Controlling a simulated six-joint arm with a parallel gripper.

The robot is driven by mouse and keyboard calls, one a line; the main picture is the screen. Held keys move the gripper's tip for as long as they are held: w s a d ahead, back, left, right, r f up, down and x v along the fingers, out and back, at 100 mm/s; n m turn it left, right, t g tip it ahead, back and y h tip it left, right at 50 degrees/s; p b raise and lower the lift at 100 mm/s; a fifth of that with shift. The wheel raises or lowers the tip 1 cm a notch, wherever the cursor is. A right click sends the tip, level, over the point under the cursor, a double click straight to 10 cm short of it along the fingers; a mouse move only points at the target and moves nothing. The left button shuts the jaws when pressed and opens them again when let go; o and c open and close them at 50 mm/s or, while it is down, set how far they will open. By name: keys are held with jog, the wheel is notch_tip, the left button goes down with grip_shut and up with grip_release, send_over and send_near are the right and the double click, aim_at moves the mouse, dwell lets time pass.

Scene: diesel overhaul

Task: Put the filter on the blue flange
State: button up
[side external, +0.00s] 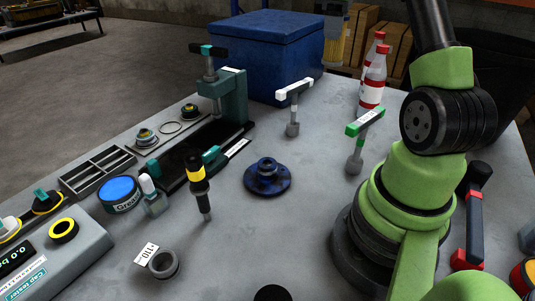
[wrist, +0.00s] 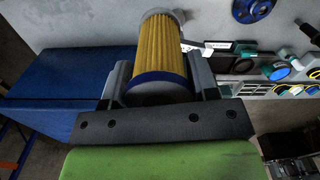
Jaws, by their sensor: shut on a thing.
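The filter is a yellow pleated cylinder with a blue end band (wrist: 162,50), in the middle of the wrist view. My gripper (wrist: 160,78) is shut on it, with one grey finger on each side. In the side view my gripper is not clearly visible; a yellow upright shape (side external: 334,40) stands behind the blue box, and I cannot tell whether it is the held filter. The blue flange (side external: 267,178) lies on the grey bench, its raised hub upward and bare. It also shows at the top right of the wrist view (wrist: 250,8), apart from the filter.
A blue box (side external: 270,50) stands at the back. Two T-handled tools (side external: 293,105) (side external: 363,140) stand upright beyond the flange, and bottles (side external: 373,80) behind them. A green press (side external: 230,95) and an upright yellow-banded tool (side external: 198,185) are left.

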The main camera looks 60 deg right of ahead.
jog(key=w+a+n, duration=0.3)
jog(key=a+n, duration=1.1)
jog(key=a, duration=1.1)
notch_tip(320, 180, down, 15)
jog(key=shift+d+f, duration=0.15)
jog(key=shift+f, duration=0.05)
jog(key=shift+f, duration=0.1)
jog(key=o, duration=1)
